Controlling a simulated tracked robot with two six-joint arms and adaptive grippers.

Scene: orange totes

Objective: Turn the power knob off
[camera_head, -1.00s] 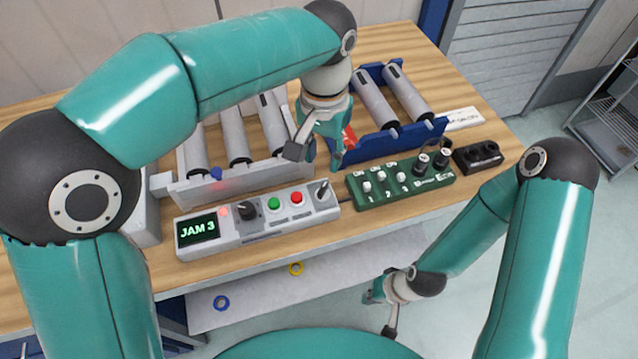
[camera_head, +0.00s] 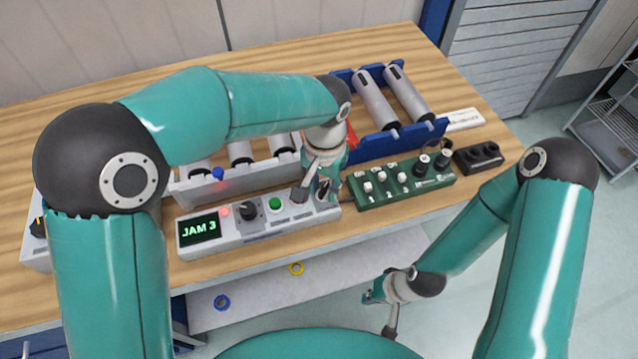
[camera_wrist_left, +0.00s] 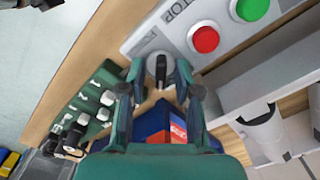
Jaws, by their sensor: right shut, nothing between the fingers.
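The grey control panel (camera_head: 260,232) on the wooden bench has a screen reading "JAM 3", a black knob (camera_head: 248,210), a green button (camera_head: 275,204) and a red button, now mostly behind my left gripper. My left gripper (camera_head: 313,194) is down at the panel's right end. In the left wrist view a round grey knob with a dark lever (camera_wrist_left: 161,68) sits between its open fingers (camera_wrist_left: 160,80), one on each side; I cannot tell whether they touch it. No label marks either knob as power. My right gripper (camera_head: 387,318) is shut and empty, low in front of the bench.
A green switch box (camera_head: 405,186) stands right of the panel, with a small black box (camera_head: 479,157) beyond it. Behind are the grey conveyor (camera_head: 200,190) and blue-framed rollers (camera_head: 390,142). A shelf with blue and yellow rings lies below the bench edge.

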